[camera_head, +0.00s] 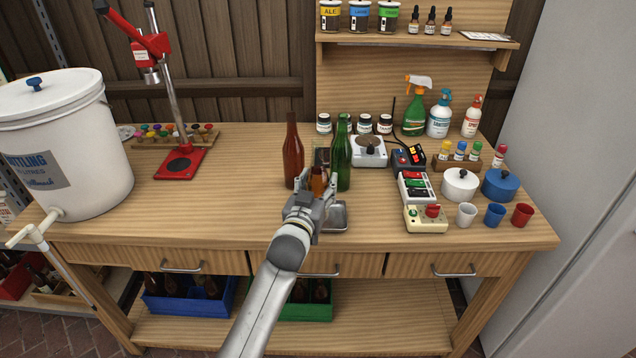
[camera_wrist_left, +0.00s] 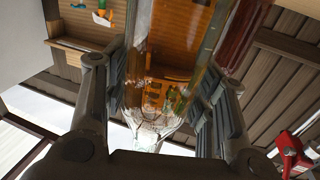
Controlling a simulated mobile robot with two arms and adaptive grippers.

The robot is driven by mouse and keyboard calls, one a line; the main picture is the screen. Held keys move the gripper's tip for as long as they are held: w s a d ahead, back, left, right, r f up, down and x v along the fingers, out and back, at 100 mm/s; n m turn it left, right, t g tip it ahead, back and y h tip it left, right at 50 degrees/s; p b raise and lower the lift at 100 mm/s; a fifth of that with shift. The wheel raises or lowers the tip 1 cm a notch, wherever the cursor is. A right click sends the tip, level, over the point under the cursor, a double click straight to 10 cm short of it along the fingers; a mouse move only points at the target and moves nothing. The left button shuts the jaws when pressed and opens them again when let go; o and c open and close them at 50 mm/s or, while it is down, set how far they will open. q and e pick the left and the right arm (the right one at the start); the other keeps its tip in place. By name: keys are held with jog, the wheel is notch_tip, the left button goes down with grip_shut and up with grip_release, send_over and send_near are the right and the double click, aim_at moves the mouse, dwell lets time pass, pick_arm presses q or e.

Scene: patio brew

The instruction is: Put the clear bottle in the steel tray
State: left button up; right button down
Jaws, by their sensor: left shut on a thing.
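The clear bottle (camera_wrist_left: 150,125) fills the middle of the left wrist view, between the two fingers of my left gripper (camera_wrist_left: 155,105). The gripper is shut on it, and wood and coloured things show through its glass. In the head view my left gripper (camera_head: 316,186) is over the front middle of the bench and hides much of the bottle. I cannot tell whether the bottle touches the bench or tray. My right gripper is not in view.
A brown bottle (camera_head: 292,150) stands close behind left of the gripper, a green bottle (camera_head: 341,155) close behind right. A scale (camera_head: 369,150) and a control box (camera_head: 425,219) stand to the right. The bench left of the brown bottle is clear up to the red capper (camera_head: 181,163).

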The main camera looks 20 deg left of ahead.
pick_arm(q)
jog(key=o, duration=1.2)
jog(key=shift+c, duration=0.2)
jog(key=s, duration=1.2)
jog(key=s+d+f+m+g+h, duration=0.1)
jog(key=s+f+g, duration=0.25)
jog(key=f, duration=0.85)
jog(key=s+d+f+g, duration=0.15)
jog(key=s+f, duration=0.25)
jog(key=f, duration=0.9)
jog(key=s+d+f+m+g+h, duration=0.1)
jog(key=s+f+g, duration=0.25)
jog(key=f, duration=0.85)
jog(key=s+a+f+g, duration=0.3)
jog(key=s+f+g, duration=0.1)
jog(key=s+f, duration=1.4)
jog(key=s+a+f+g, duration=0.2)
jog(key=s, duration=0.8)
jog(key=s+a+f+g+y, duration=0.1)
jog(key=s+a+f+g, duration=0.1)
jog(key=s, duration=0.7)
jog(key=shift+s+f+m+y+b, duration=0.3)
jog(key=shift+s+f+b, duration=0.15)
jog(key=shift+f, duration=0.4)
jog(key=shift+g, duration=0.25)
